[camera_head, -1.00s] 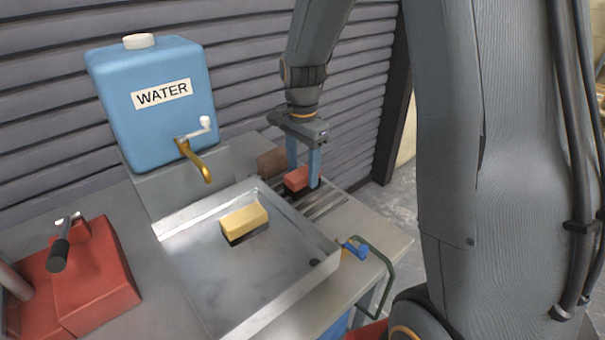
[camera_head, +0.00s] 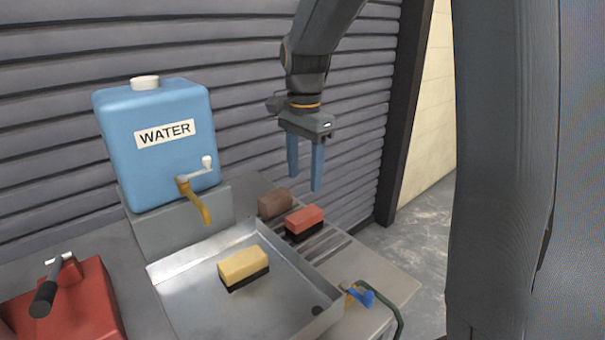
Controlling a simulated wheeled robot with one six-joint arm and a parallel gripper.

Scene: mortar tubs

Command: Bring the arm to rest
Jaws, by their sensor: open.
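My gripper (camera_head: 305,180) is open and empty, with its two blue fingers pointing down. It hangs above the back right of the bench, over a red block with a dark base (camera_head: 304,222). There is a clear gap between the fingertips and the red block. My arm comes down to it from the top of the view. My large grey arm link fills the right side of the view.
A blue water tank (camera_head: 158,165) with a brass tap stands at the back left. A metal tray (camera_head: 190,301) holds a yellow block (camera_head: 244,267). A brown block (camera_head: 273,203) lies beside the red one. A red lever device (camera_head: 85,305) stands front left. A ribbed wall (camera_head: 250,60) is close behind.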

